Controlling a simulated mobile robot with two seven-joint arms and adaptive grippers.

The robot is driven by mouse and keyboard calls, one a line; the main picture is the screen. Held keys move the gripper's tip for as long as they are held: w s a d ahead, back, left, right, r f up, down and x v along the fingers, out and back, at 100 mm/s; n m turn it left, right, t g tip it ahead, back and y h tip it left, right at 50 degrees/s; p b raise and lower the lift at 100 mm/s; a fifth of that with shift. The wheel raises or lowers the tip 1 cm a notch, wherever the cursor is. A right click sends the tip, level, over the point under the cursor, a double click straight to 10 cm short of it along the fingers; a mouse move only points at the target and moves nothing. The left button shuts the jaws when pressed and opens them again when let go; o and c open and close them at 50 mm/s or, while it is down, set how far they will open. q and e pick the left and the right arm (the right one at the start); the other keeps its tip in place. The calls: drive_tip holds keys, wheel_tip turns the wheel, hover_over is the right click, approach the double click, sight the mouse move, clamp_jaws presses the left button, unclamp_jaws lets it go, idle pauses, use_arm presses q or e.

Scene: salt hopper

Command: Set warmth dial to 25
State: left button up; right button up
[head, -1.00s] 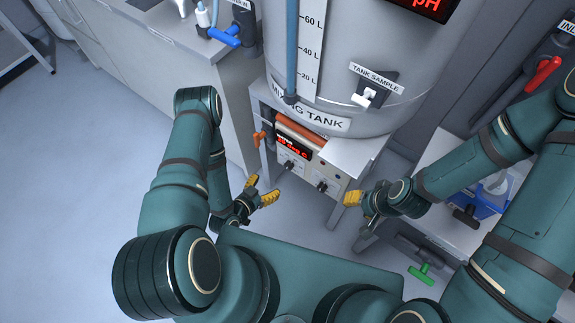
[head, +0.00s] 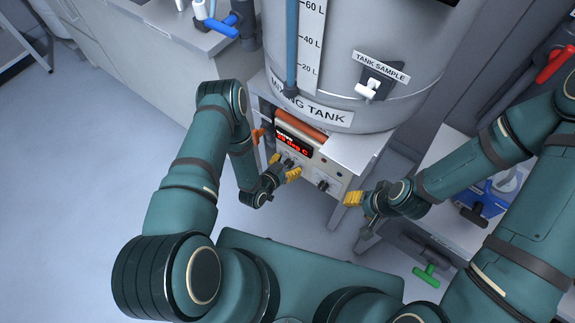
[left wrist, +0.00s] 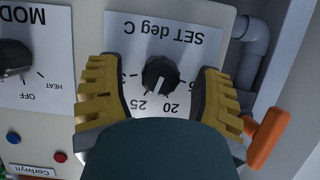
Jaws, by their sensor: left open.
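The warmth dial (left wrist: 160,73) is a round black knob on a white plate marked "SET deg C", upside down in the left wrist view. Its white pointer line aims down, between the 25 and the 20. My left gripper (head: 284,167) is open at the panel. Its yellow fingers stand on either side of the dial in the left wrist view, with gaps between them and the knob. In the head view the gripper partly hides the dial. My right gripper (head: 366,199) is off to the right of the panel; its finger gap is unclear.
The MODE knob (left wrist: 14,57) is beside the dial; it also shows in the head view (head: 323,184). A red display (head: 292,143) is above the dial. An orange handle (left wrist: 267,136) is close to one finger. The mixing tank (head: 345,90) stands above the panel.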

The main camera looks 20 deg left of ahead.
use_arm(q)
clamp_jaws()
drive_tip(key=shift+m+y, duration=0.4)
drive_tip(key=shift+m, duration=0.3)
unclamp_jaws()
drive_tip(key=v, duration=1.2)
drive_tip(key=shift+f, duration=0.15)
